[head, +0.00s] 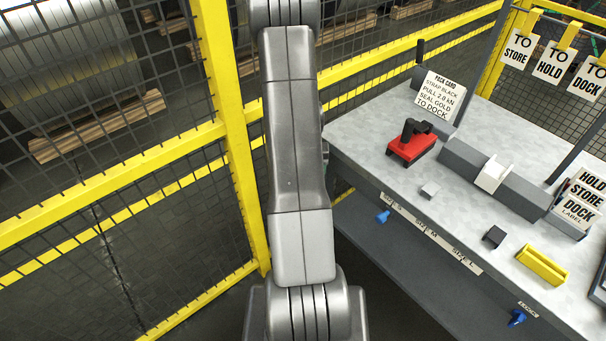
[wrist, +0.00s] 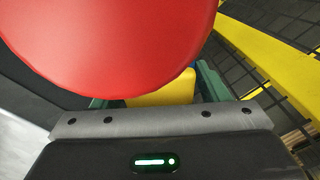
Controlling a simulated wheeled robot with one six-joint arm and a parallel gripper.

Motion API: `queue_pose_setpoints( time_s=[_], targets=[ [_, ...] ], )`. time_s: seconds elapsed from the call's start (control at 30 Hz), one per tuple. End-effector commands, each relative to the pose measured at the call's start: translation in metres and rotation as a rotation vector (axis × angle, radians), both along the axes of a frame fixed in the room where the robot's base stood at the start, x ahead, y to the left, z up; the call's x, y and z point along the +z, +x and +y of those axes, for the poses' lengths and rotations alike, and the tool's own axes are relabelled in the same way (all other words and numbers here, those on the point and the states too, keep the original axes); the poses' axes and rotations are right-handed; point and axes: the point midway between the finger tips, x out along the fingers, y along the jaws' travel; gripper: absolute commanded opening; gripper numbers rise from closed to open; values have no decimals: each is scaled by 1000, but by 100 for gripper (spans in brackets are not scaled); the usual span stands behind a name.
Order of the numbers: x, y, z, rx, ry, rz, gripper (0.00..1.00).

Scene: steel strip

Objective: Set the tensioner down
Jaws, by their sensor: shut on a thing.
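In the wrist view my gripper (wrist: 155,100) has its green fingers on either side of a yellow part, shut on it. I take this to be the tensioner (wrist: 168,92). A large smooth red round surface (wrist: 115,40) fills the upper left, very close to the camera, and hides much of the fingers and what lies beyond. I cannot tell whether the red surface belongs to the held tool. My gripper and the held tool do not show in the head view.
The grey bench (head: 375,133) at right carries a red tool with a black handle (head: 410,146), a pack card (head: 440,95), a long dark block (head: 495,178), small blocks and a yellow piece (head: 542,265). A yellow mesh fence (head: 235,170) stands at left.

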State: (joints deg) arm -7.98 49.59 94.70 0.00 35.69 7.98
Motion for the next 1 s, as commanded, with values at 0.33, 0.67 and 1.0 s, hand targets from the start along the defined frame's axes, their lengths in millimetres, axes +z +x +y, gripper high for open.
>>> queue_pose_setpoints(
  time_s=[0.33,0.67,1.0],
  targets=[
    [53,1,0,1,0,-3,0],
    [84,-9,-21,28,0,-6,0],
    [154,-38,-82,120,-2,-10,0]
  ],
)
